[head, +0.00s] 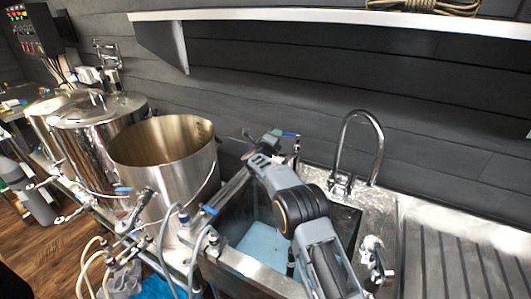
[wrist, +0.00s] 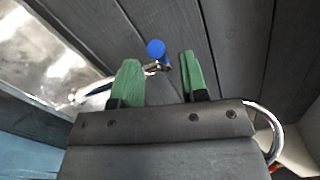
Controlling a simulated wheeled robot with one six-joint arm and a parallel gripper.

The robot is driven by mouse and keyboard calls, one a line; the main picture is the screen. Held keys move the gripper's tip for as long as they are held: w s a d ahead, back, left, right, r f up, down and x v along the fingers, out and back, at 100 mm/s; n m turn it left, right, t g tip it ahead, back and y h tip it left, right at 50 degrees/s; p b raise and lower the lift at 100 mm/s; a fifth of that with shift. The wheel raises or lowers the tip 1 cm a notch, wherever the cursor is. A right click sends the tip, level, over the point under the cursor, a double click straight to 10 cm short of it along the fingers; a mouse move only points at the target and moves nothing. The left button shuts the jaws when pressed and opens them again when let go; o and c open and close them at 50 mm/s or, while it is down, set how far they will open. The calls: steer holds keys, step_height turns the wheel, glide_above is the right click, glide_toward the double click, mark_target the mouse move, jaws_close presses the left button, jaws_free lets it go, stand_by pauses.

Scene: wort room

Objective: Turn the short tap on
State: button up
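The short tap shows in the wrist view as a chrome pipe (wrist: 95,88) with a blue handle (wrist: 156,49) at one end. In the head view, a blue lever (head: 290,135) shows just right of my gripper (head: 277,132), by the wall behind the sink. In the wrist view my gripper (wrist: 158,80) has its two green fingers apart. The blue handle appears in the gap between the fingertips, nearer the left finger. Nothing is held. I cannot tell whether a finger touches the tap. No water is seen running.
A tall curved tap (head: 361,130) stands right of my arm at the sink's back. The steel sink (head: 243,262) holds a blue surface. An open steel pot (head: 168,165) stands left, with valves and hoses before it. A shelf (head: 330,18) overhangs the wall. A ribbed drainboard (head: 455,270) lies right.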

steer(key=b+v, duration=0.3)
steer(key=v, duration=0.7)
steer(key=shift+c, duration=0.5)
